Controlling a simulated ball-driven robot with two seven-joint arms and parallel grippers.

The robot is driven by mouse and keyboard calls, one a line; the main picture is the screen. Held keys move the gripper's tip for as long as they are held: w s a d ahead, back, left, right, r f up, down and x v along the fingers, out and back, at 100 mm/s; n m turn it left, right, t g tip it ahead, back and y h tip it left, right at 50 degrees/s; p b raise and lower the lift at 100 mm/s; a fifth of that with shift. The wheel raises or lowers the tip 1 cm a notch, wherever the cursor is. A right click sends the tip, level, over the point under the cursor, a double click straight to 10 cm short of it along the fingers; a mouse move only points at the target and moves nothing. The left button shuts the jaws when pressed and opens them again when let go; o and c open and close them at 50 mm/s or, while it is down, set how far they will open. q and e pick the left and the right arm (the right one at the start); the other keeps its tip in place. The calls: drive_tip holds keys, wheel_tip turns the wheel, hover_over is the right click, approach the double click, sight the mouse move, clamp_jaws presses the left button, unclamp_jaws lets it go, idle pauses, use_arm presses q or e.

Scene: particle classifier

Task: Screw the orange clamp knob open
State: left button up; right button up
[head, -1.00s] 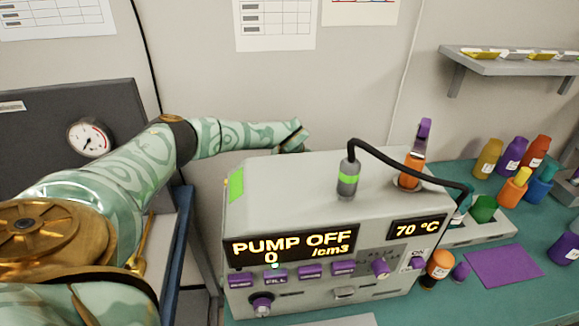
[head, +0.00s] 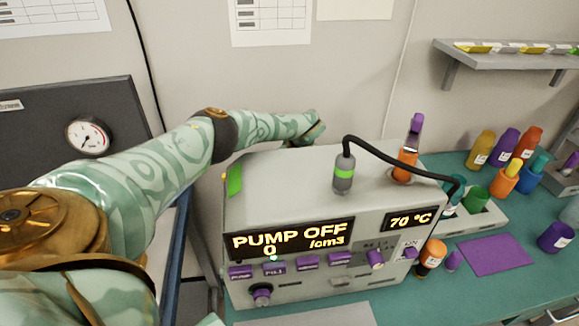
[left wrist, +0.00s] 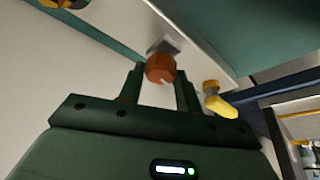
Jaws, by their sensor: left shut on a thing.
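The orange clamp knob (left wrist: 160,66) shows in the left wrist view, on a small grey mount at the edge of a pale surface. My left gripper (left wrist: 160,75) has one dark green finger on each side of the knob and is shut on it. In the head view my left arm reaches behind the grey pump machine (head: 285,190). The fingertips and the knob are hidden behind the machine there. My right gripper is not in view.
A yellow part (left wrist: 218,102) sits just right of the fingers in the left wrist view. A black hose (head: 395,160) arches over the machine. Bottles stand on the teal bench to the right, near a purple mat (head: 495,255). A shelf (head: 505,62) hangs above.

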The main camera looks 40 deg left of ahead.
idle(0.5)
use_arm(q)
drive_tip(key=o, duration=1)
drive_tip(key=shift+r, duration=0.1)
drive_tip(key=p+v, duration=0.6)
drive_tip(key=v, duration=1)
